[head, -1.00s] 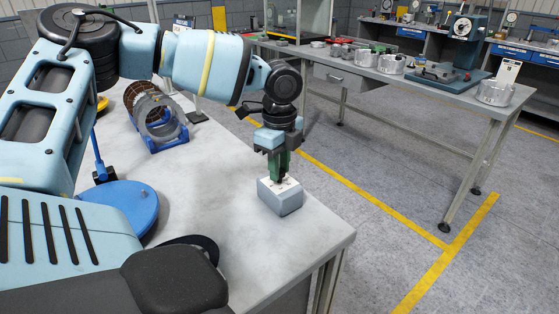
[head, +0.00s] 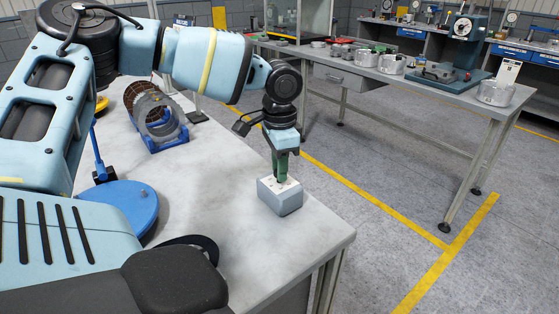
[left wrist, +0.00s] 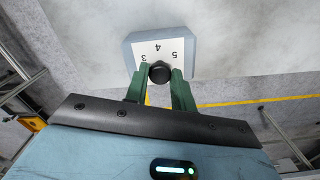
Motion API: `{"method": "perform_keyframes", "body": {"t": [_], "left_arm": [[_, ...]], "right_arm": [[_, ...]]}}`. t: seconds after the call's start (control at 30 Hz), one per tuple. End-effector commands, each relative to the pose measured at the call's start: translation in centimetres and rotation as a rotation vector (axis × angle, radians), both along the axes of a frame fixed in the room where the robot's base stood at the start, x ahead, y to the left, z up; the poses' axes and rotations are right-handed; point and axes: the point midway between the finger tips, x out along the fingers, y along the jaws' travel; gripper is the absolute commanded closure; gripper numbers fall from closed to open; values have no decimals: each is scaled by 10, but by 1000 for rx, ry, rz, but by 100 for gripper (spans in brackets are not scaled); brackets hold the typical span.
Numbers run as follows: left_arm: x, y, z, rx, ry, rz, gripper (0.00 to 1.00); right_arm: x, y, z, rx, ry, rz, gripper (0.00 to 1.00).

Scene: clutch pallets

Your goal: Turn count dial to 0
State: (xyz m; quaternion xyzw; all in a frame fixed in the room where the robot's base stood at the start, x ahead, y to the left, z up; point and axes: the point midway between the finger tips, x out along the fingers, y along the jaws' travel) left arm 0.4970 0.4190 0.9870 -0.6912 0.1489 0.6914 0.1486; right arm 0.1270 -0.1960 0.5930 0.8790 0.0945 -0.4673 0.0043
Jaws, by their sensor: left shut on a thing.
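The count dial is a grey-blue box (head: 281,200) with a white top face, standing on the near workbench close to its right edge. In the left wrist view the box (left wrist: 204,53) shows the numbers 3, 4 and 5 around a round black knob (left wrist: 159,72). My left gripper (head: 281,178) points down at the box; in the left wrist view its green fingers (left wrist: 160,80) are shut on the knob, one on each side. The rest of the dial face is hidden behind the gripper, and I cannot tell the dial's setting. My right gripper is not in view.
The workbench (head: 205,220) is bare around the box. A blue stand with metal rings (head: 160,125) and a blue round plate (head: 122,208) stand to the left. Across an open floor, another bench (head: 415,93) holds metal parts.

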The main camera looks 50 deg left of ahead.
Motion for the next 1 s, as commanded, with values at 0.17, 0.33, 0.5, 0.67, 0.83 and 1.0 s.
{"method": "perform_keyframes", "body": {"t": [0.17, 0.33, 0.5, 0.67, 0.83, 1.0], "left_arm": [[1, 0, 1, 2, -3, 167, 98], [1, 0, 1, 2, -4, 328, 98], [1, 0, 1, 1, -3, 490, 98], [1, 0, 1, 0, -2, 643, 98], [1, 0, 1, 0, -3, 797, 98], [1, 0, 1, 0, -4, 929, 98]], "right_arm": [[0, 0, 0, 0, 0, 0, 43], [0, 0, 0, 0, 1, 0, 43], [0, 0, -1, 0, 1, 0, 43], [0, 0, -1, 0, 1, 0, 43], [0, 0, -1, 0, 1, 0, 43], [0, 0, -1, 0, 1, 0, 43]]}}
